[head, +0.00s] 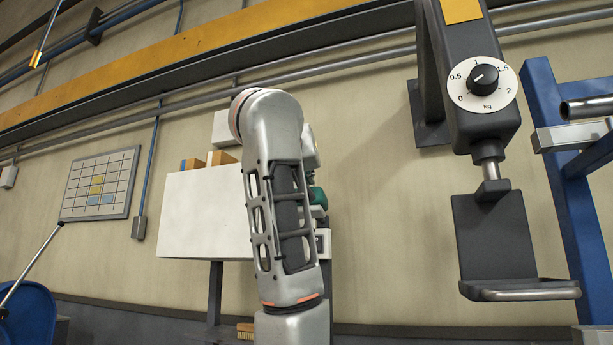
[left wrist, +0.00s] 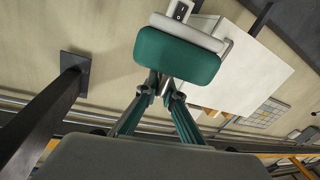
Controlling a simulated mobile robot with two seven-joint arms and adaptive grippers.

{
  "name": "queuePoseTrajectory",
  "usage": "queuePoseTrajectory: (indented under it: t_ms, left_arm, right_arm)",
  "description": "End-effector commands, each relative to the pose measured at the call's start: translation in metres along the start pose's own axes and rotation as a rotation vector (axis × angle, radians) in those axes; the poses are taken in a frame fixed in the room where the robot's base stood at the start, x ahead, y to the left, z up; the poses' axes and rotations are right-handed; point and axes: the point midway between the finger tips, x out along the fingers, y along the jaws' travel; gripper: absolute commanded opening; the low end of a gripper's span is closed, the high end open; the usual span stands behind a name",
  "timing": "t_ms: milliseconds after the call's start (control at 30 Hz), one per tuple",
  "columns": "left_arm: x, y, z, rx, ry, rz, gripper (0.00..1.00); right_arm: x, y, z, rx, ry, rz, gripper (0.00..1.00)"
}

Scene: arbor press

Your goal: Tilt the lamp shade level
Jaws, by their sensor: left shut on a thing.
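The lamp shade appears to be the green rounded block (left wrist: 178,57) in the left wrist view, with a pale grey layer behind it. In the head view only a small green part (head: 319,196) shows past my left arm. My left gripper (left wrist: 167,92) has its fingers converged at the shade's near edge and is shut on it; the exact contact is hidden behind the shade. In the head view my left arm covers the gripper. The shade sits slightly tilted in the wrist picture. My right gripper is in neither view.
A white switch box (head: 323,243) is just below the shade. A white panel (head: 203,215) with small boxes on top stands left of my arm. A dark press-like fixture with a kg dial (head: 482,85) hangs at the right, near a blue frame (head: 565,190). Wall space lies between.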

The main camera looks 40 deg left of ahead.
Motion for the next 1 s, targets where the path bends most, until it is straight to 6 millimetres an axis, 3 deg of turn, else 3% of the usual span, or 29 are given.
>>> queuePoseTrajectory:
  t_ms: [267, 300, 333, 767, 1000]
  left_arm:
    - [0.0, -0.001, 0.0, -0.002, 0.001, -0.001, 0.0]
    - [0.0, -0.001, -0.001, -0.002, 0.001, -0.001, 0.18]
    - [0.0, -0.001, -0.001, -0.002, 0.001, -0.001, 0.24]
    - [-0.006, 0.001, -0.001, -0.001, 0.002, 0.002, 0.24]
    - [-0.045, 0.003, -0.002, -0.003, 0.005, 0.007, 0.24]
  right_arm:
    - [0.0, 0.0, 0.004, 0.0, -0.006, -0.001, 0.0]
    - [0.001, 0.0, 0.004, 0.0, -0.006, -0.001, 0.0]
    - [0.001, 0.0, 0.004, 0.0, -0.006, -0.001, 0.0]
    - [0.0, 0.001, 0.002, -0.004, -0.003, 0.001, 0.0]
    - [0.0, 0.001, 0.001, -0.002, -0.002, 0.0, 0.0]
